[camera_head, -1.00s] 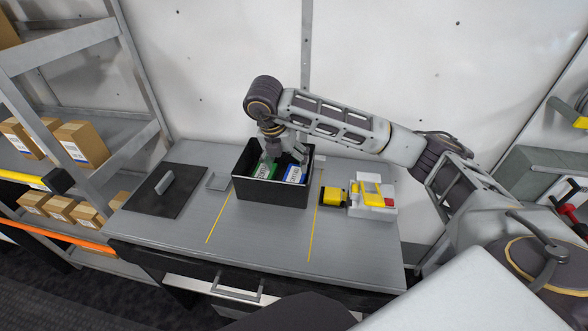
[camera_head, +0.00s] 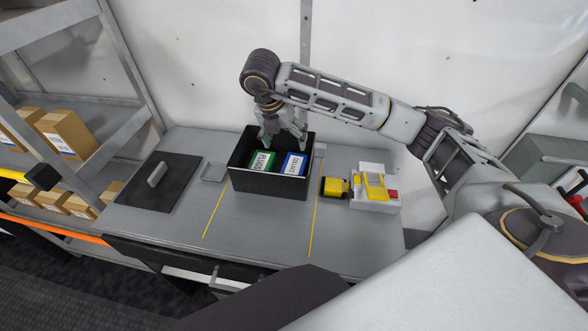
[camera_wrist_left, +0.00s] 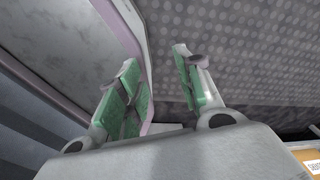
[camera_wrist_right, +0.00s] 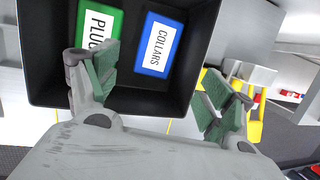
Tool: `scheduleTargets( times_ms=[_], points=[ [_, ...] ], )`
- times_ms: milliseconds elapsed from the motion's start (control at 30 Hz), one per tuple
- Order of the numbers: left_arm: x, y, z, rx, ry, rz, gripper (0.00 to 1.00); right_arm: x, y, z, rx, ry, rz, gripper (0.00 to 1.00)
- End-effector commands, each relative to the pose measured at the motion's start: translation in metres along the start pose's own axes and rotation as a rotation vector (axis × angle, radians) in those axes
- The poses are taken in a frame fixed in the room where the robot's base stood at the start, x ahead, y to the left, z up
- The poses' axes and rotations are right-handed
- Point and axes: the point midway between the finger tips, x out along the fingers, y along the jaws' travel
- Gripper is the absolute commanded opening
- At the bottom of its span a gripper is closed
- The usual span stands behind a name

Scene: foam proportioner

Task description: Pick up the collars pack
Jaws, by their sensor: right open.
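The collars pack is a blue pack with a white label reading COLLARS. It lies in the right part of the black bin (camera_head: 268,186) in the head view, where the pack (camera_head: 294,163) shows below my right gripper (camera_head: 284,138). In the right wrist view the collars pack (camera_wrist_right: 160,44) lies on the bin floor, ahead of and between the spread fingers of my right gripper (camera_wrist_right: 165,95). The fingers are open, empty and apart from the pack. My left gripper (camera_wrist_left: 158,85) is open and empty in the left wrist view, and is not seen in the head view.
A green pack (camera_head: 262,161), its label partly hidden, lies left of the collars pack in the bin. A black lid (camera_head: 160,183) with a grey handle lies left on the bench. A yellow and white device (camera_head: 373,187) stands right. The bin walls rise around the packs.

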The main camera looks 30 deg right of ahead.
Motion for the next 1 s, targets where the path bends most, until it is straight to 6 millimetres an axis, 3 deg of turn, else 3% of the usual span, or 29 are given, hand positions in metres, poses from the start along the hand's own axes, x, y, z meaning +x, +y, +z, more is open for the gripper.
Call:
scheduleTargets(
  times_ms=[533, 733, 1000],
  points=[
    [0.010, -0.013, -0.014, 0.003, 0.018, -0.014, 0.35, 0.035, 0.001, -0.001, 0.000, 0.002, -0.001, 0.82],
    [0.013, -0.023, -0.013, 0.005, 0.018, -0.025, 0.35, 0.051, 0.001, -0.001, 0.000, 0.002, 0.000, 0.82],
    [0.012, -0.020, -0.009, 0.004, 0.014, -0.021, 0.35, 0.078, 0.000, -0.001, 0.000, 0.002, -0.002, 0.82]
  ],
)
